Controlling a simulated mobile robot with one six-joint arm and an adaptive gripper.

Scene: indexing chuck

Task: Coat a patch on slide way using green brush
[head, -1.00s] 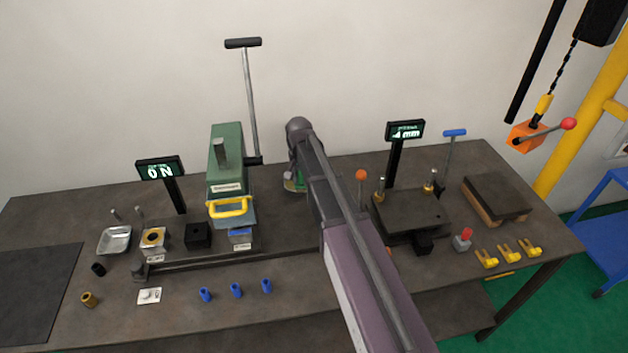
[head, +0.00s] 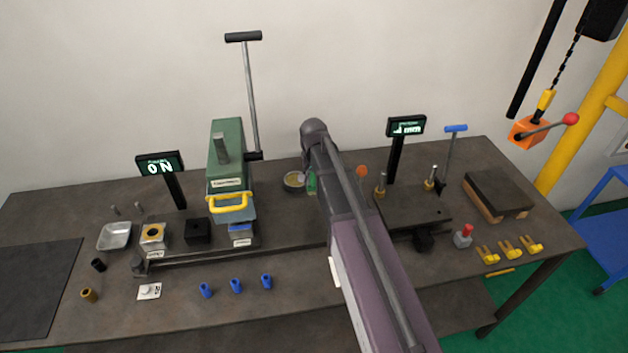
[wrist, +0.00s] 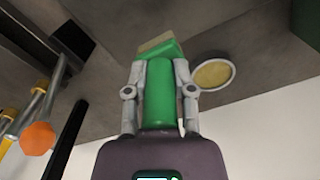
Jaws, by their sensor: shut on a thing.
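My gripper (wrist: 160,69) is shut on the green brush (wrist: 159,98), whose handle lies between the two fingers. The brush's tan bristle end points away from the palm, toward the table. A round dish (wrist: 213,73) with yellowish content is beside the brush, apart from it. In the head view the dish (head: 293,181) sits just left of the brush (head: 311,184), which my arm mostly hides. A long dark rail (head: 205,261) runs along the table in front of the green press; I cannot tell whether it is the slide way.
The green press (head: 226,160) with a tall lever stands left of my arm. A dark plate fixture (head: 412,207) with upright posts and a display (head: 406,126) stands to the right. Several blue sleeves (head: 236,290) stand near the front edge. An orange-headed lever (wrist: 37,138) is near my gripper.

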